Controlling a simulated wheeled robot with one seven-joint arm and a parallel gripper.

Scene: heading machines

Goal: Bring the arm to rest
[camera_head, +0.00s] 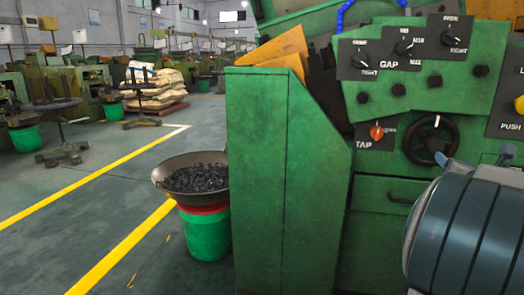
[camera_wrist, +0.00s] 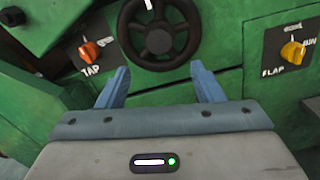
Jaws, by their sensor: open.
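My gripper (camera_wrist: 160,88) shows in the wrist view with its two blue fingers spread apart and nothing between them. It points at the green machine (camera_wrist: 225,82), with the black handwheel (camera_wrist: 160,38) just beyond and between the fingertips. The orange TAP knob (camera_wrist: 89,50) is left of the fingers and the yellow FLAP knob (camera_wrist: 292,52) is to the right. The handwheel (camera_head: 431,141) and the orange TAP knob (camera_head: 377,132) show left of and above the arm.
The green machine's side panel (camera_head: 285,180) stands close in front. A wide pan of dark pieces (camera_head: 195,178) rests over a green bucket (camera_head: 204,235) at its left. Sacks on a pallet (camera_head: 150,95) lie farther back. Grey floor with yellow lines is open at the left.

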